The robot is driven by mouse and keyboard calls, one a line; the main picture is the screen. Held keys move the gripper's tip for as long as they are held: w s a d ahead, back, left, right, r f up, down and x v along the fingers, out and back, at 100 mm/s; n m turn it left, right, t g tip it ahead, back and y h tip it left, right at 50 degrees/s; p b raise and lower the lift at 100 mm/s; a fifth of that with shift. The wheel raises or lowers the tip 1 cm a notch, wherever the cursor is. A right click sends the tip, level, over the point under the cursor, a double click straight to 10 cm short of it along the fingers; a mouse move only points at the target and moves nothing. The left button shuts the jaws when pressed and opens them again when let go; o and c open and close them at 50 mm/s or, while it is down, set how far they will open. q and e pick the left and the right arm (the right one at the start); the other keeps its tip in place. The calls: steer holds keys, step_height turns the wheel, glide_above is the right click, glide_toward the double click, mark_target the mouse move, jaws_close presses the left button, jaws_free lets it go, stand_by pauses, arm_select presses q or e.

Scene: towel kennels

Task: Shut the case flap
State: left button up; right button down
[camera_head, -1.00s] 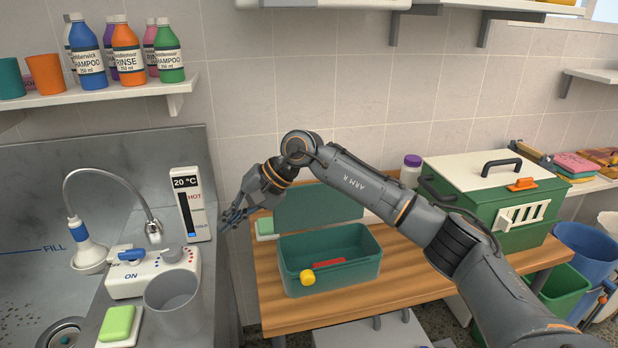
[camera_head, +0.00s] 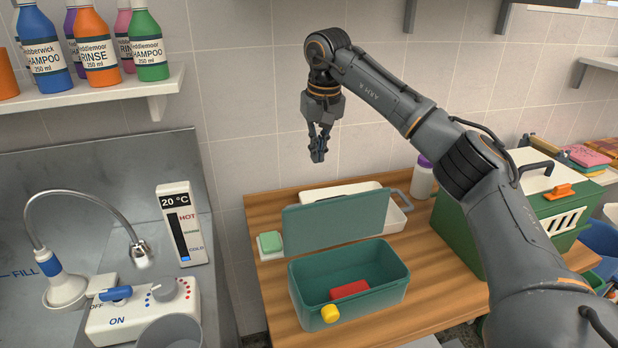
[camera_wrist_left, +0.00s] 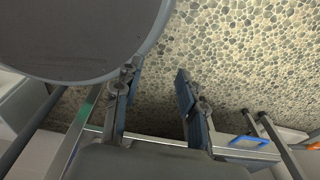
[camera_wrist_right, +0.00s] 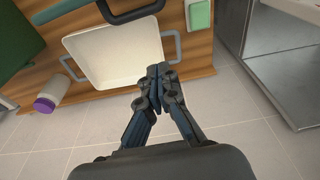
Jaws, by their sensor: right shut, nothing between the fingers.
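The teal case (camera_head: 380,296) stands open on the wooden table, with a yellow knob (camera_head: 330,314) on its front and a red block (camera_head: 350,290) inside. Its flap (camera_head: 335,219) stands up along the back edge, leaning slightly. My right gripper (camera_head: 318,155) is shut and empty, hanging fingers-down above and behind the flap, apart from it. In the right wrist view its closed fingertips (camera_wrist_right: 157,76) are over a white tray, and part of the flap (camera_wrist_right: 70,8) shows at the top left. My left gripper (camera_wrist_left: 158,82) is open and empty above the pebbled floor.
Behind the flap lies the white tray (camera_head: 393,218) with a grey handle. A green soap (camera_head: 270,242) sits left of the flap. A white bottle with purple cap (camera_head: 422,180) and a green carrier (camera_head: 470,235) stand to the right. The sink is at left.

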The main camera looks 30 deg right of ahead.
mark_target(334, 216)
arm_select(q)
steer(key=s+r+p, duration=0.2)
steer(key=r+p, duration=0.1)
arm_select(e)
step_height(334, 216, down, 9)
steer(key=s, duration=0.3)
steer(key=shift+a+r, duration=0.15)
stand_by(0.3)
